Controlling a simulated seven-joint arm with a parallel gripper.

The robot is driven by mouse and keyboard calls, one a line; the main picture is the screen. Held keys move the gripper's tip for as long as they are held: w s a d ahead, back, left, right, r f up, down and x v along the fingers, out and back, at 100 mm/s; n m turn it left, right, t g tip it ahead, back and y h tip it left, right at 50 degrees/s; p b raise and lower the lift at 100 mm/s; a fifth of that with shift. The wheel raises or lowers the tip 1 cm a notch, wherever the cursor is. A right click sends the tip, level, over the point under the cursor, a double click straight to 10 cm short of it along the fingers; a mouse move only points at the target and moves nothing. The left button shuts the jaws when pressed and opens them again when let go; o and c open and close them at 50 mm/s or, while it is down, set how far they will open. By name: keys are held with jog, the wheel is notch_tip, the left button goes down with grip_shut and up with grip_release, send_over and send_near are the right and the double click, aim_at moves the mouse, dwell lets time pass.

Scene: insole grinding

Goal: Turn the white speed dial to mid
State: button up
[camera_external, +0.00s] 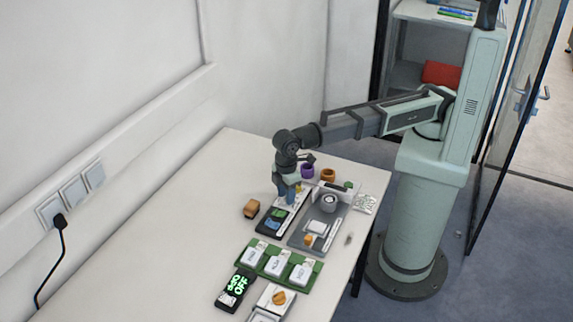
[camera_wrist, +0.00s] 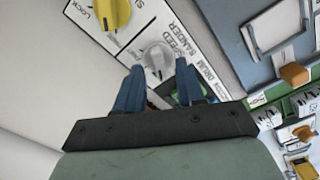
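The white speed dial (camera_wrist: 157,56) sits on a white panel (camera_wrist: 185,40) with the printed words SPEED and DRUM SANDER. A yellow knob (camera_wrist: 112,12) sits beside it near the word LOCK. My gripper (camera_wrist: 158,72) has two blue fingers spread apart, and the dial shows just past and between their tips. I cannot tell whether the fingers touch the dial. In the external view my gripper (camera_external: 289,198) points down over the white panel, and the fingers and wrist hide the dial there. The dial's exact setting is too small to read.
A grey tray (camera_external: 303,241) lies right of the panel. Black and green holders (camera_external: 260,228) stand just in front of the gripper. The table's left side is clear up to the wall.

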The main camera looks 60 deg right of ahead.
jog(key=shift+f, duration=0.3)
grip_shut()
dwell(0.3)
